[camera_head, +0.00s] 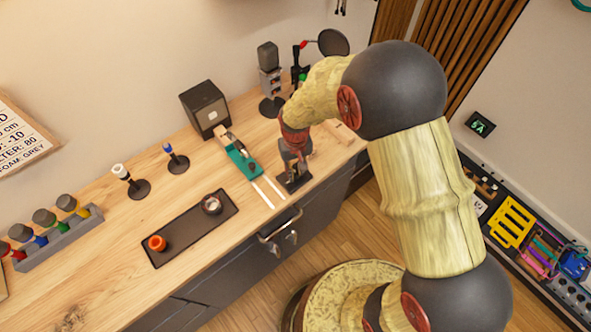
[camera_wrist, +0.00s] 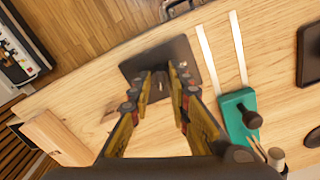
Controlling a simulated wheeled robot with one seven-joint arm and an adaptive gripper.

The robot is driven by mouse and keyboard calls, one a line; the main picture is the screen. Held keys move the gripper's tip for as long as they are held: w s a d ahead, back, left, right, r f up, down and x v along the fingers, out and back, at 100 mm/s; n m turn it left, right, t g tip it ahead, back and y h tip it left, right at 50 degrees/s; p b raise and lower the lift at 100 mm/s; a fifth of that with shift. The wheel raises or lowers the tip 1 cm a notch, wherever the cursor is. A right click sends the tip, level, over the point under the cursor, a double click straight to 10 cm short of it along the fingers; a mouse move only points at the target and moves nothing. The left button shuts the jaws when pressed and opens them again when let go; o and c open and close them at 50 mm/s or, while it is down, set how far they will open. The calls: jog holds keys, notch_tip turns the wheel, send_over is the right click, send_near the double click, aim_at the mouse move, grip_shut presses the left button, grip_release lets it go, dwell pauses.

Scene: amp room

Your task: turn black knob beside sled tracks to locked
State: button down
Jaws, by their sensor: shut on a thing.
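The black knob (camera_wrist: 159,85) stands on a dark square base plate (camera_wrist: 184,53) on the wooden counter, beside the white sled tracks (camera_wrist: 220,50). In the head view the base plate (camera_head: 297,185) lies just right of the tracks (camera_head: 267,191). My gripper (camera_wrist: 160,80) points down over the plate, shut on the knob with a finger on each side. In the head view my gripper (camera_head: 294,173) hides most of the knob. I cannot read the knob's angle or any lock mark. A teal sled (camera_head: 243,165) sits at the tracks' far end; it also shows in the wrist view (camera_wrist: 236,104).
A dark tray (camera_head: 178,237) with an orange-topped piece (camera_head: 157,243) and a round dish (camera_head: 211,204) lies left of the tracks. A black box (camera_head: 205,109) and microphone (camera_head: 267,57) stand behind. A wooden block (camera_wrist: 55,139) lies near the plate. The counter's front edge is close.

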aim_at(295, 173)
jog(key=m, duration=1.3)
jog(key=shift+p, duration=0.3)
jog(key=shift+m, duration=0.4)
jog(key=c, duration=1.6)
grip_release()
jog(key=shift+c, duration=0.2)
notch_tip(295, 173, up, 12)
